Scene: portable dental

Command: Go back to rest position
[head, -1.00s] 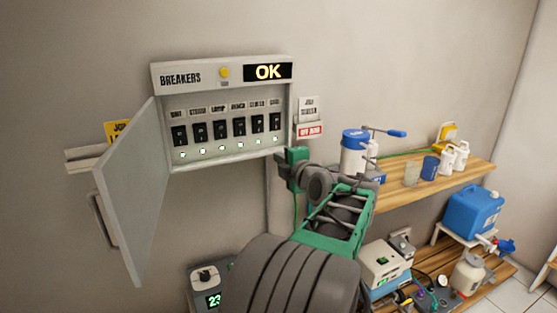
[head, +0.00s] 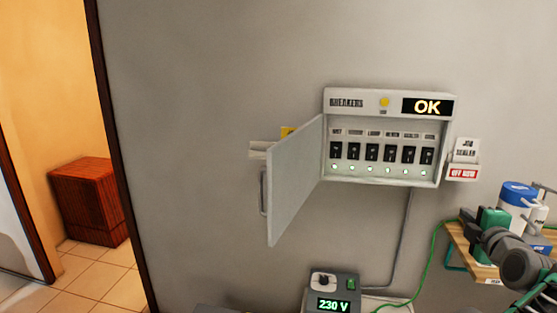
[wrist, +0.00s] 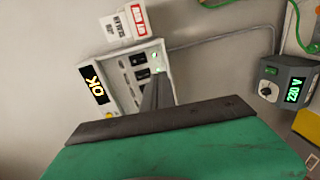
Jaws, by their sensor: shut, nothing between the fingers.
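My gripper (head: 466,214) is at the right of the head view, beside the breaker box's lower right and over the wooden shelf. In the wrist view its dark fingers (wrist: 155,92) are together with nothing between them, and they overlap part of the box in the picture. The breaker box (head: 388,96) hangs on the wall with its grey door (head: 296,180) swung open to the left. Its display (head: 427,106) reads OK, and a row of black switches (head: 372,152) has small lit lamps below. The box also shows tilted in the wrist view (wrist: 140,52).
A grey unit (head: 345,283) below the box reads 230 V. A sign holder (head: 463,172) hangs right of the box. A blue-lidded container (head: 519,195) stands on the shelf (head: 462,240). A doorway with a reddish-brown cabinet (head: 90,200) is at left. Bare wall lies between.

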